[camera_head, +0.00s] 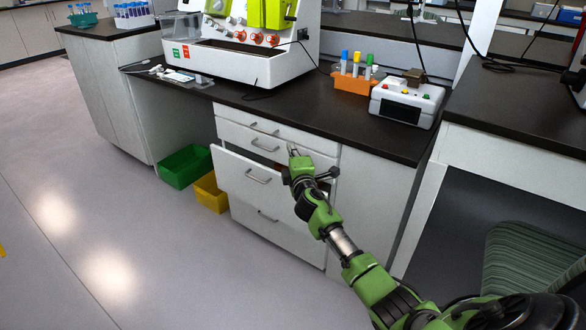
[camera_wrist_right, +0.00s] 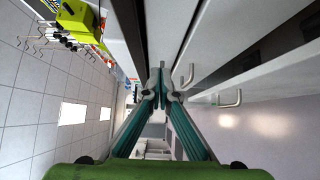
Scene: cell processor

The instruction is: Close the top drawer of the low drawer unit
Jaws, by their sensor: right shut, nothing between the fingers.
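The low drawer unit (camera_head: 304,244) has white fronts with bar handles and stands under the dark counter. Its thin top drawer front (camera_head: 237,115) sits close under the countertop, with another thin front (camera_head: 232,133) just below it. A deeper drawer (camera_head: 232,177) below these stands pulled out, with a dark gap above its front. My right gripper (camera_head: 293,150) is shut and empty at the right part of the upper fronts; I cannot tell whether it touches them. In the right wrist view its fingertips (camera_wrist_right: 162,88) meet beside the fronts and handles. My left gripper is out of view.
A green bin (camera_head: 184,167) and a yellow bin (camera_head: 211,193) stand on the floor left of the unit. The counter holds a white machine (camera_head: 240,65), an orange tube rack (camera_head: 352,84) and a small control box (camera_head: 406,101). The floor at left is clear.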

